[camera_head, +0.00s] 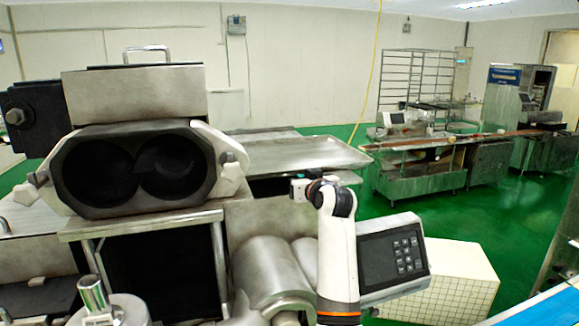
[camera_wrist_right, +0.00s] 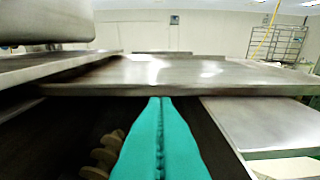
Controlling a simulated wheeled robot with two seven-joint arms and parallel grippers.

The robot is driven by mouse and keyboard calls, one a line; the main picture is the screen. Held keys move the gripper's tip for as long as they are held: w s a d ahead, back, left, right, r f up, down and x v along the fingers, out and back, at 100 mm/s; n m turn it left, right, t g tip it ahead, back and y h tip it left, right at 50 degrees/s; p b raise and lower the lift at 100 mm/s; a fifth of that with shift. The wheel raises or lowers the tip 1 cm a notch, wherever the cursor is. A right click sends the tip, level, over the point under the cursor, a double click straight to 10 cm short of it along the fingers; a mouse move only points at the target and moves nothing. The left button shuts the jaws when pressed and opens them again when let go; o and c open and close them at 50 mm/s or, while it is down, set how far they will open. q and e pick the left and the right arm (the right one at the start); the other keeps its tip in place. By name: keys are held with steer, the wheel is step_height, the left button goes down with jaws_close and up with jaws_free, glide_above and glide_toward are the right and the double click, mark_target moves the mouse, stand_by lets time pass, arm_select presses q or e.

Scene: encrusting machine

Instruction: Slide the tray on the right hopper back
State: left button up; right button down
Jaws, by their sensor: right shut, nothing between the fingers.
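The tray (camera_head: 300,153) is a flat, shiny metal sheet with a raised rim, to the right of the twin-bore machine head. In the right wrist view the tray (camera_wrist_right: 185,72) spans the picture, its near edge running across just beyond my fingers. My right gripper (camera_wrist_right: 160,100) shows there as two teal fingers pressed together, empty, with the tips at or just under that edge. I cannot tell whether they touch it. In the head view my right arm reaches up to the tray's front side; the fingertips do not show clearly. My left gripper is in neither view.
The machine head (camera_head: 135,170) with two dark round openings stands at left. A control panel (camera_head: 392,255) with buttons is right of my right arm. A dark hopper cavity with a screw-shaped part (camera_wrist_right: 103,153) lies below the tray. Green floor is open at right.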

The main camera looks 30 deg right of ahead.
stand_by(0.5)
steer(key=shift+r+x, duration=0.2)
steer(key=shift+x, duration=1.05)
steer(key=shift+r+x, duration=0.2)
steer(key=shift+x, duration=1.05)
steer(key=shift+s, duration=0.1)
steer(key=shift+s, duration=0.25)
glide_toward(293, 171)
steer(key=s, duration=0.2)
steer(key=s+a+f, duration=0.1)
steer(key=shift+s, duration=0.1)
steer(key=shift+f, duration=0.1)
